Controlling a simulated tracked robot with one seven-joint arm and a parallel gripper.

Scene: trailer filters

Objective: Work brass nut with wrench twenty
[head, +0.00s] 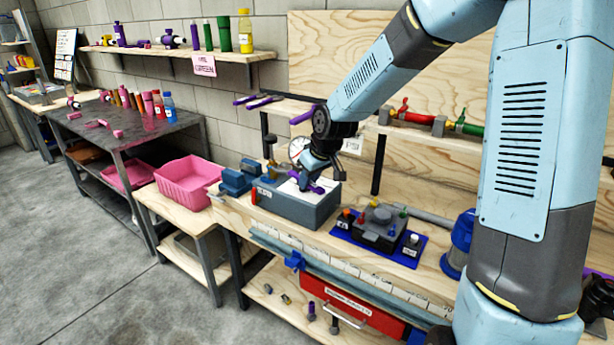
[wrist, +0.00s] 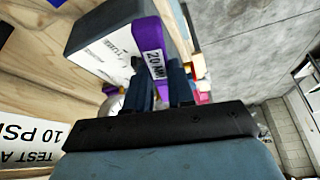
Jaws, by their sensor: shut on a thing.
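My gripper (head: 316,176) is shut on a purple wrench (head: 319,188) over the white top of a grey box (head: 298,211) on the bench. In the wrist view, the wrench (wrist: 149,43) carries a white label reading "20 MM", and my gripper's dark fingers (wrist: 162,88) close on it. The grey box (wrist: 95,30) lies just beyond, with printed text on its white top. I cannot tell whether the wrench touches the box. A brass-coloured fitting (head: 270,172) stands behind the box's left end; I cannot tell if it is the brass nut. No nut is clear at the wrench.
A blue vise (head: 236,181) stands left of the box. A blue mat (head: 414,249) with a dark fixture (head: 379,228) lies to the right. A round gauge (head: 298,148) is behind my gripper. More purple wrenches (head: 258,102) lie on the shelf. A pink bin (head: 187,184) is left.

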